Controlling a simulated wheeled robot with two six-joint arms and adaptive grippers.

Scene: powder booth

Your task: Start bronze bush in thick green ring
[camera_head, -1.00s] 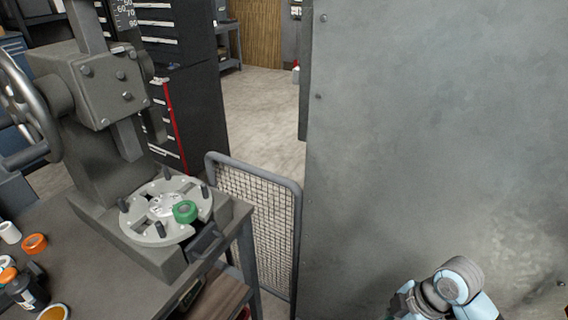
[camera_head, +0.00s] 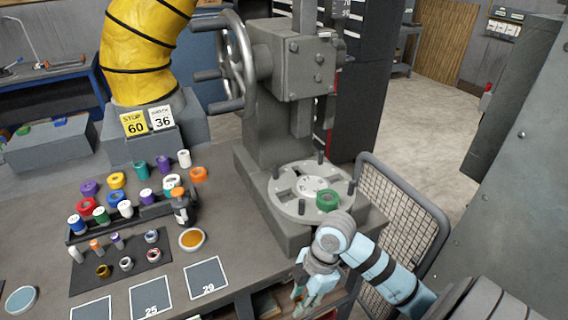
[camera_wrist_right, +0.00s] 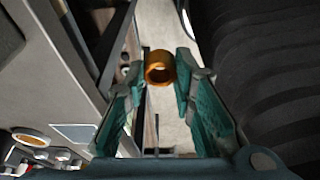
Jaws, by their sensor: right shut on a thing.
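The thick green ring (camera_head: 327,200) lies on the round slotted plate (camera_head: 290,207) of the press, near its right side. My right gripper (camera_wrist_right: 158,75) is shut on the bronze bush (camera_wrist_right: 160,57), a short orange-brown sleeve with an open bore, held at the fingertips. In the head view my right gripper (camera_head: 312,292) hangs in front of the bench's right front edge, nearer than the press and apart from the green ring. The bush is small and partly hidden by the fingers there. My left gripper is not in view.
The press (camera_head: 292,60) with its handwheel rises behind the plate; short dark posts stand around the plate. A mesh guard (camera_head: 398,215) is at the right. A rack of coloured rings, a bottle (camera_head: 183,210) and an orange dish (camera_head: 193,239) stand left of the press.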

